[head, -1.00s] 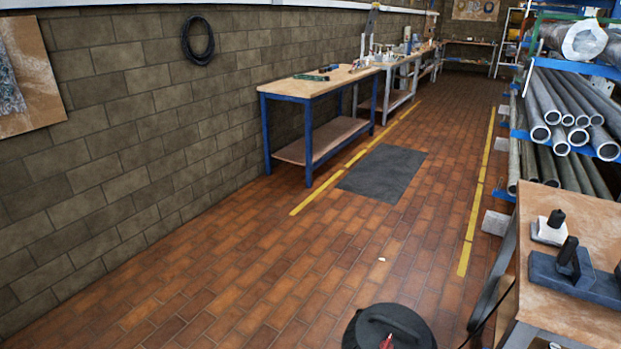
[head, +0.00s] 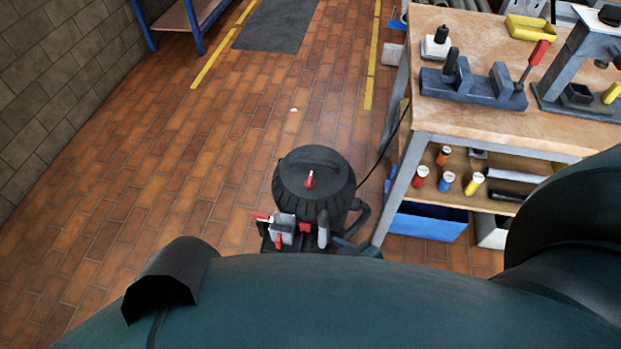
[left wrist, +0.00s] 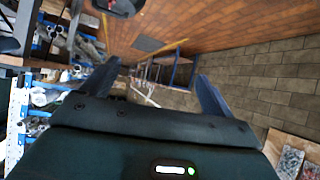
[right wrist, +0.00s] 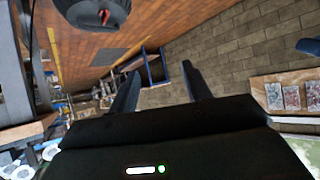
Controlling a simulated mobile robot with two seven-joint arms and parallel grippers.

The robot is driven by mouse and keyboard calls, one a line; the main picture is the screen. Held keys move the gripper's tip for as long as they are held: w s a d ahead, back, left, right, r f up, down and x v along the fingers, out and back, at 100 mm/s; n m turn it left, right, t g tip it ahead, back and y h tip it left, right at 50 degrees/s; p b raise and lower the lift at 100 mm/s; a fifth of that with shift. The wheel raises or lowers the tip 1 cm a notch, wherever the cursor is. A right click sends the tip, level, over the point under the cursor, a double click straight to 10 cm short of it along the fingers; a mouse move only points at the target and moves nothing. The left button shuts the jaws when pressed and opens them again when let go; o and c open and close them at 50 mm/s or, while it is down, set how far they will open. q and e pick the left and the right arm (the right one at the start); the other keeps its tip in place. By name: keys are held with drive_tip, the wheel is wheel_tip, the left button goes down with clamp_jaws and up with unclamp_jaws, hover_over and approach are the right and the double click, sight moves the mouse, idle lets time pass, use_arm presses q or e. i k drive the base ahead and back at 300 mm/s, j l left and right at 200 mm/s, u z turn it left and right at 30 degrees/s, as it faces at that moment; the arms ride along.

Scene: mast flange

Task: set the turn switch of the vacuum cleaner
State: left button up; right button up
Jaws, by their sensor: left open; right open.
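The vacuum cleaner (head: 325,202) stands upright on the brick floor in the head view, left of the workbench. Its round black lid carries a red turn switch (head: 310,180); its exact setting is too small to read. The right wrist view shows the vacuum cleaner's lid (right wrist: 80,12) and red switch (right wrist: 104,16) at the top edge. The left wrist view shows part of the dark lid (left wrist: 120,6) at the top. My left gripper (left wrist: 157,70) and right gripper (right wrist: 159,70) are open and empty, both away from the vacuum cleaner. No fingers show clearly in the head view.
The wooden workbench (head: 480,75) at right bears a vice-like block (head: 475,88), a yellow tray (head: 530,28) and tools. Several cans stand on its lower shelf. A black hose and cable lie between vacuum and bench. The floor left of the vacuum is clear.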

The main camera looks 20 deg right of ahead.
sight(309, 184)
drive_tip(key=j+z, duration=0.15)
drive_tip(key=z, duration=1.2)
drive_tip(key=j+z, duration=0.35)
drive_tip(key=k+j+z, duration=0.1)
drive_tip(key=j+z, duration=0.25)
drive_tip(key=k+j+z, duration=0.15)
drive_tip(key=z, duration=0.2)
drive_tip(key=k+j+z, duration=0.1)
drive_tip(key=j, duration=0.2)
drive_tip(key=j+z, duration=0.1)
drive_tip(key=j, duration=0.2)
drive_tip(key=k+j+z, duration=0.1)
drive_tip(key=i+j, duration=0.35)
drive_tip(key=j, duration=0.1)
